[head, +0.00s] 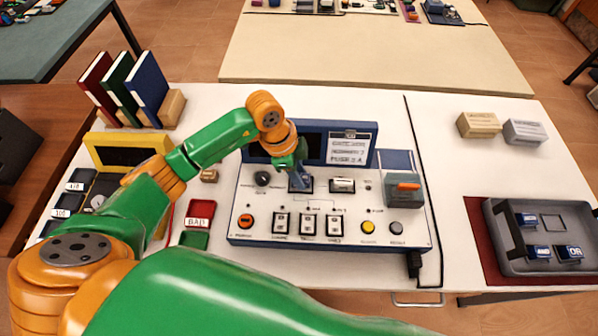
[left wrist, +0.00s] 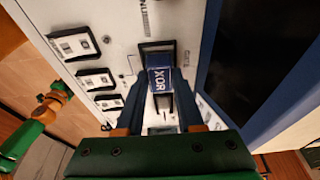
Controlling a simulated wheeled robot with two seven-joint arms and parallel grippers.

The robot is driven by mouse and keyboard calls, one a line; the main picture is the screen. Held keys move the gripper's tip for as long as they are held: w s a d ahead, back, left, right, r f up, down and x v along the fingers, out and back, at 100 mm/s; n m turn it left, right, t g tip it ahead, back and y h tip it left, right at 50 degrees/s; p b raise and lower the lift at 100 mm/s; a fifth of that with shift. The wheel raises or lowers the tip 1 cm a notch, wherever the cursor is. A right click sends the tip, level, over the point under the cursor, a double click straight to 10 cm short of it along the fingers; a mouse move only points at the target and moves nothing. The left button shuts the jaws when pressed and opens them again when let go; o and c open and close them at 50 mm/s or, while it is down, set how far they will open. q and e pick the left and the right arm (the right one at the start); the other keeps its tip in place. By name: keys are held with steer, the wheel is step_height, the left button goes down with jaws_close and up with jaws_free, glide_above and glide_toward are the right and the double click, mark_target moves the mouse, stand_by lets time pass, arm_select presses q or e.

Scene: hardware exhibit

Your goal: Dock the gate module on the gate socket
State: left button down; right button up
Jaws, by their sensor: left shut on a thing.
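The gate module (left wrist: 161,79) is a small blue block lettered XOR. In the left wrist view it lies between the two fingers of my left gripper (left wrist: 160,100), which is shut on it. The gate socket (left wrist: 156,46) is a dark-framed recess in the white panel, marked GATE. The module overlaps the socket frame in that view; I cannot tell whether it is seated or just above. In the head view my left gripper (head: 300,181) points down at the console (head: 263,222), and its fingers largely hide the module and socket. My right gripper is not in view.
A grey tray (head: 494,237) at the right holds several blue modules. Two small blocks, beige (head: 478,124) and grey (head: 525,132), stand behind it. A raised display (head: 348,147) stands close behind the socket. Books (head: 148,84) and a yellow-framed unit (head: 128,148) are at the left.

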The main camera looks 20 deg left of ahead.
mark_target(290, 185)
arm_select(q)
steer(key=shift+f+b, duration=0.4)
steer(key=shift+f, duration=0.25)
steer(key=c, duration=0.8)
jaws_free()
steer(key=shift+r, duration=0.1)
steer(key=p+v, duration=0.9)
steer(key=v, duration=0.2)
steer(key=shift+p, duration=0.4)
steer(key=shift+s, duration=0.1)
